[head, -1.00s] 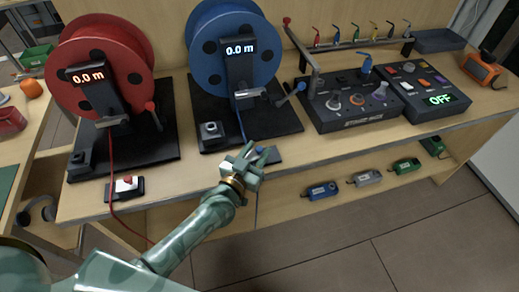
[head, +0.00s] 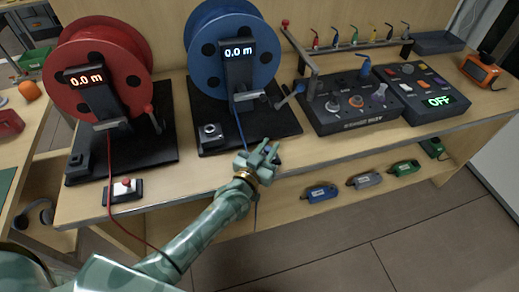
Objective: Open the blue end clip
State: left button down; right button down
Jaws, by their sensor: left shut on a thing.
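The blue reel (head: 205,73) stands on a black base at the back of the bench, its display reading 0.0 m. A blue cable (head: 239,128) runs from it down toward the bench's front edge. The blue end clip (head: 278,158) sits there, mostly hidden behind my left gripper. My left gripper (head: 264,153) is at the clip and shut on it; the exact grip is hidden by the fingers. My right gripper is not in view.
A control box (head: 350,110) and a panel reading OFF (head: 425,92) stand right. Several small boxes lie on the lower shelf (head: 400,188).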

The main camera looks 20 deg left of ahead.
pick_arm(q)
jog(key=shift+w+d, duration=0.15)
jog(key=shift+d, duration=0.1)
jog(key=c, duration=1.3)
grip_release()
jog(key=shift+c, duration=0.2)
jog(key=shift+a, duration=0.1)
jog(key=shift+s+a, duration=0.1)
jog(key=shift+s, duration=0.45)
jog(key=s+a+p, duration=0.2)
jog(key=s+p, duration=0.1)
jog(key=s, duration=1.2)
jog(key=shift+a, duration=0.4)
